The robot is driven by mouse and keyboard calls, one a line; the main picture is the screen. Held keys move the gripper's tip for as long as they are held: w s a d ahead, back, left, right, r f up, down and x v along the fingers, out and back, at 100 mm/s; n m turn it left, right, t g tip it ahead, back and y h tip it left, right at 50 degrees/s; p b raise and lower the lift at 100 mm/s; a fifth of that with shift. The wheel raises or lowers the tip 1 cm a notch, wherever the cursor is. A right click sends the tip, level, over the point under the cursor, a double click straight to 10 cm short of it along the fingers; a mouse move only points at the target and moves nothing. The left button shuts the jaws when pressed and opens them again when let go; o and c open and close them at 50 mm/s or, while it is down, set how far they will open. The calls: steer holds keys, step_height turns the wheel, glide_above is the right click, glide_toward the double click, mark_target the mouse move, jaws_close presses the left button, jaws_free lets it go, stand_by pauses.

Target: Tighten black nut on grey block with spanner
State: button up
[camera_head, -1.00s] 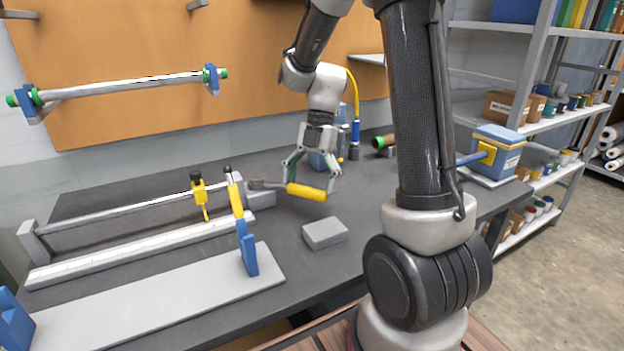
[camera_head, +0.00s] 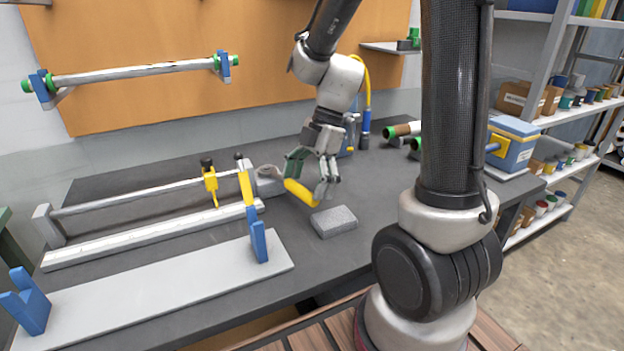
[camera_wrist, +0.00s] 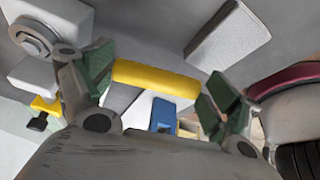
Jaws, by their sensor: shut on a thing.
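My gripper (camera_head: 312,180) is shut on the yellow handle of the spanner (camera_head: 300,192), low over the dark bench. The handle (camera_wrist: 157,78) lies across between the fingers in the wrist view. The spanner's metal head (camera_head: 270,172) is at the grey block (camera_head: 272,187) at the right end of the long rail. In the wrist view a round grey ring shape shows at the grey block (camera_wrist: 54,84), upper left. I cannot make out the black nut or tell whether the spanner is seated on it. A finger partly hides the spanner's shank.
A loose grey block (camera_head: 334,222) lies on the bench just right of and nearer than the handle. A yellow clamp (camera_head: 210,182) and blue upright (camera_head: 258,241) stand left. A grey plate (camera_head: 160,292) lies in front. The bench behind my gripper holds green-ended rollers (camera_head: 404,130).

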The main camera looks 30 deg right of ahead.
steer(key=shift+s+a+m+t, duration=0.25)
steer(key=shift+a+m, duration=0.25)
steer(key=shift+a, duration=0.15)
steer(key=shift+s+a+m+t, duration=0.1)
steer(key=shift+a+m+t, duration=0.15)
steer(key=shift+a+m, duration=0.3)
steer(key=shift+s+a+m+t, duration=0.1)
steer(key=shift+a+m+t, duration=0.2)
steer(key=shift+a+m, duration=0.75)
steer(key=shift+d+n, duration=0.75)
steer(key=shift+n, duration=0.05)
steer(key=shift+r, duration=2.5)
